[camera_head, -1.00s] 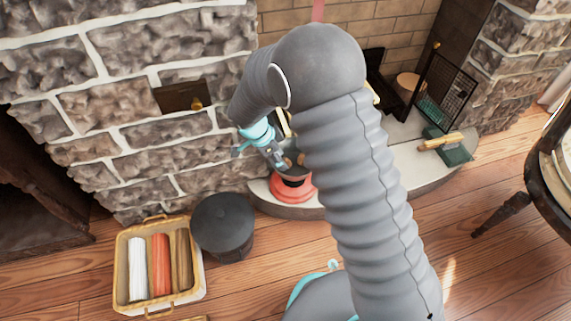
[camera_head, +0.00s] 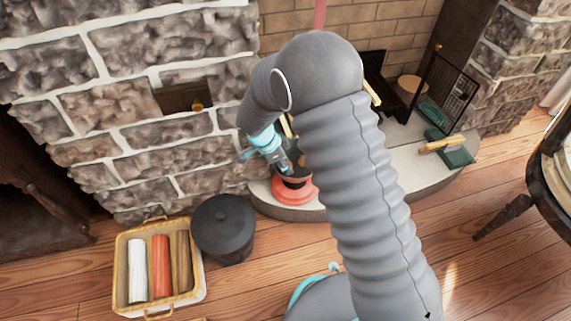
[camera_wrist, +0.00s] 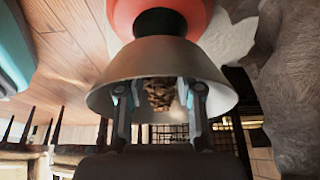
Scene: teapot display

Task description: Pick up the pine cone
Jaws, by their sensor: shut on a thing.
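The pine cone (camera_wrist: 159,96) is brown and scaly and shows in the wrist view inside a grey-brown bowl (camera_wrist: 170,60). My gripper (camera_wrist: 161,91) reaches into the bowl, with one finger on each side of the cone, and is shut on it. In the head view my gripper (camera_head: 284,166) is at the bowl, above a red round base (camera_head: 292,194). My arm hides part of the bowl there, and the cone cannot be made out clearly.
The bowl's stand is on a pale raised hearth (camera_head: 400,165) by a stone wall (camera_head: 110,110). A dark lidded bucket (camera_head: 223,225) and a basket (camera_head: 125,290) with rolled cloths stand on the wooden floor. A black mesh screen (camera_head: 445,95) is at the right.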

